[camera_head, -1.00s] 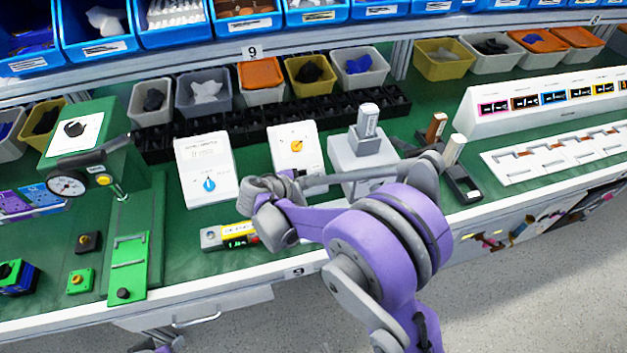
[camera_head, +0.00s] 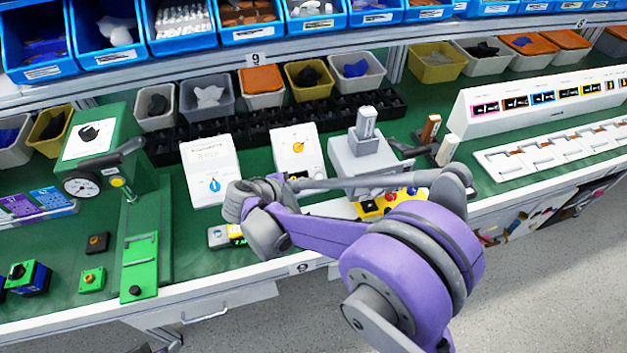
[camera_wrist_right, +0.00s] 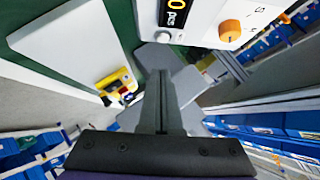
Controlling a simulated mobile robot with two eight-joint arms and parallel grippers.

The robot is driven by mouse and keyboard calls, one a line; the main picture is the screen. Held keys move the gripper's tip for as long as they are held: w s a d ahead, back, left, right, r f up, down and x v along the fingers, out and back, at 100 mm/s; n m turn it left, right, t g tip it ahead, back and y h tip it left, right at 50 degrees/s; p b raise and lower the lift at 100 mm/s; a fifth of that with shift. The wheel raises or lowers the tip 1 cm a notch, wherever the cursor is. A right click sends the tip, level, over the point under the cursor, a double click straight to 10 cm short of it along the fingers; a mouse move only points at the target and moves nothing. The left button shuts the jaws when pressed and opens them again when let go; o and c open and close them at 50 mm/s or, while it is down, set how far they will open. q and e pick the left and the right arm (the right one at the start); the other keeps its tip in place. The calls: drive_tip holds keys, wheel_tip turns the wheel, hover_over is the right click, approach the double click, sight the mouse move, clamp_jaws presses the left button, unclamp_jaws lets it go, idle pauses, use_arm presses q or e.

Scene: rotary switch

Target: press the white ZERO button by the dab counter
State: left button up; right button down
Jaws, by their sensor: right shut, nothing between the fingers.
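In the right wrist view, a black display (camera_wrist_right: 176,12) with yellow characters ends in "0 pcs". A round white button (camera_wrist_right: 163,36) sits at its near end, beside a white panel with an orange knob (camera_wrist_right: 230,32). My right gripper (camera_wrist_right: 160,72) is shut and empty, its tips a little short of the button in the picture; I cannot tell the gap. In the head view, my right wrist (camera_head: 258,215) is over the bench's front part and the fingertips are hard to make out.
A white box with a blue knob (camera_head: 212,160) and a white panel with an orange knob (camera_head: 297,140) stand behind the wrist. A green press (camera_head: 140,190) stands further left. A yellow button box (camera_head: 368,209) is right.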

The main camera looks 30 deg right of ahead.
drive_tip(key=v, duration=0.4)
drive_tip(key=shift+a+r, duration=0.15)
drive_tip(key=shift+a, duration=0.05)
drive_tip(key=shift+s, duration=0.1)
idle(0.5)
drive_tip(key=s+a+n+y+p, duration=0.2)
drive_tip(key=s+n+y, duration=0.3)
drive_tip(key=s+n, duration=0.4)
drive_tip(key=s+a+n+t+y+p, duration=0.1)
drive_tip(key=s+n+y, duration=0.4)
drive_tip(key=s+n, duration=0.5)
drive_tip(key=shift+a+n+t+y+p, duration=0.35)
drive_tip(key=shift+a+n, duration=0.2)
drive_tip(key=shift+n, duration=1.95)
drive_tip(key=shift+d+r, duration=0.1)
